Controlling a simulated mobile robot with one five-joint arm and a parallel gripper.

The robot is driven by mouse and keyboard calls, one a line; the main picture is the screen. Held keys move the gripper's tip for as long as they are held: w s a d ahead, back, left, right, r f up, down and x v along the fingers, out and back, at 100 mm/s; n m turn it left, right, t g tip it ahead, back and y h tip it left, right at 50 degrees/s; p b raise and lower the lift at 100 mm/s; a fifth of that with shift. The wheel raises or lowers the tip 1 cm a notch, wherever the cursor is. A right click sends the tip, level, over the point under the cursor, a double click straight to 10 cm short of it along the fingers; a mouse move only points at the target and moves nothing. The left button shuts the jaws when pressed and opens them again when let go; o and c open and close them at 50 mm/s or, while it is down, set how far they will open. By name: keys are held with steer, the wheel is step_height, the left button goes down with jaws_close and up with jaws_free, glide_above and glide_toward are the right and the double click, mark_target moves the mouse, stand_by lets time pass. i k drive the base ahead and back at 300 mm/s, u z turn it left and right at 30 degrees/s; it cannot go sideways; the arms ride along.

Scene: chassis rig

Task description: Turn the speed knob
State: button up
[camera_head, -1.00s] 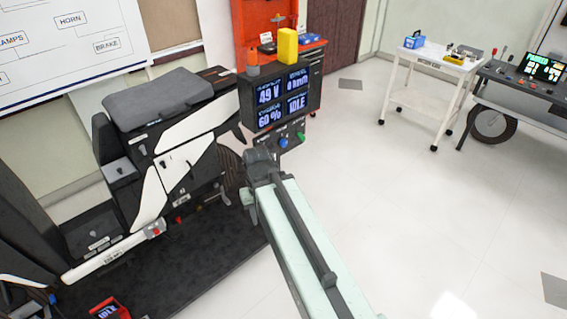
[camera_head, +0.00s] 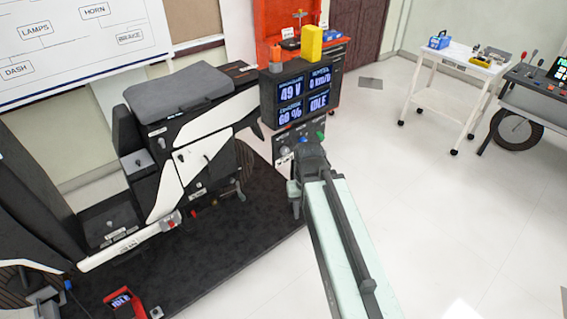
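The control panel (camera_head: 283,138) sits below a dark display (camera_head: 294,95) reading 49 V, 0 km/h, about 60 % and IDLE. A grey knob (camera_head: 284,151), a blue knob (camera_head: 303,140) and a green knob (camera_head: 320,137) show on the panel. Their labels are too small to read, so I cannot tell which is the speed knob. My gripper (camera_head: 309,152) is at the end of my pale green arm, in front of the panel's lower part. Its fingertips are not clear, and I cannot tell whether it touches a knob.
A scooter chassis (camera_head: 195,135) stands on a dark mat (camera_head: 235,225) at left. A red tool cabinet (camera_head: 272,30) is behind. A white cart (camera_head: 432,98) and a console bench (camera_head: 535,95) stand at right. The floor between is clear.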

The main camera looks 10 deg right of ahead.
mark_target(285, 151)
steer(key=u, duration=0.05)
steer(key=k, duration=0.55)
steer(key=u, duration=0.35)
steer(key=i, duration=1.05)
steer(key=u, duration=0.6)
steer(key=k, duration=0.7)
steer(key=u, duration=0.3)
steer(key=i, duration=0.7)
steer(key=z, duration=0.15)
